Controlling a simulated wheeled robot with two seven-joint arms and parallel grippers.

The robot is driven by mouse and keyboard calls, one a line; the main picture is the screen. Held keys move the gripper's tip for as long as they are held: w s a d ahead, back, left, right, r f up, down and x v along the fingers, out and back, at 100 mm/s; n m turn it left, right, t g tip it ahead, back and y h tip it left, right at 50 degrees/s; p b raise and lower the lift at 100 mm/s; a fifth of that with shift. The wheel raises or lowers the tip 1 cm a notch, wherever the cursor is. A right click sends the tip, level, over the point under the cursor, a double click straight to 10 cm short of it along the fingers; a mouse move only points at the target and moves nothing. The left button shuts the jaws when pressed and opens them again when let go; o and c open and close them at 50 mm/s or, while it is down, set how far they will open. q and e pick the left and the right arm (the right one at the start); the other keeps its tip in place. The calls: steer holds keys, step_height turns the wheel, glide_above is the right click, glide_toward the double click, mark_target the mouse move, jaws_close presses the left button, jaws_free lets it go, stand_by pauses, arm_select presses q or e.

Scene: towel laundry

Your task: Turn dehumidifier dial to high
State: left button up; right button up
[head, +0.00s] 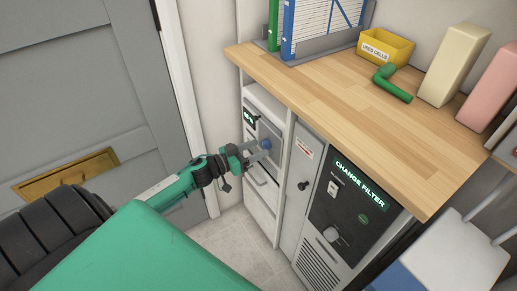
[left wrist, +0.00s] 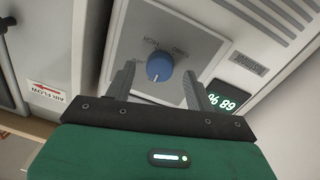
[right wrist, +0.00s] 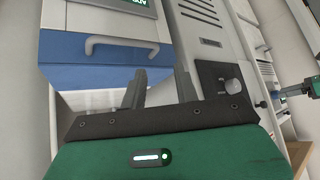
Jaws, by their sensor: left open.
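The blue dehumidifier dial (left wrist: 159,64) sits on a grey square plate with small labels, which appear upside down in the left wrist view. A pale mark on the dial's face points toward the bottom of that picture. My left gripper (left wrist: 157,82) is open, its fingers on either side of the dial; I cannot tell whether they touch it. In the head view the dial (head: 265,144) shows at the tips of my left gripper (head: 262,150). My right gripper (right wrist: 160,88) is open and empty, before a blue-fronted unit (right wrist: 106,58).
A wooden counter (head: 350,110) overhangs the dehumidifier. To its right stand a narrow grey panel and a black-fronted unit with a "CHANGE FILTER" display (head: 360,183). A grey door (head: 90,100) is at left.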

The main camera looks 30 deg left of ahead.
arm_select(q)
steer(key=shift+x, duration=0.75)
arm_select(e)
steer(key=shift+a+f, duration=0.3)
steer(key=shift+a, duration=0.05)
steer(key=shift+s+d, duration=0.1)
arm_select(q)
steer(key=c, duration=1)
arm_select(e)
steer(key=shift+d+r, duration=0.1)
steer(key=shift+r, duration=0.1)
steer(key=shift+d, duration=0.1)
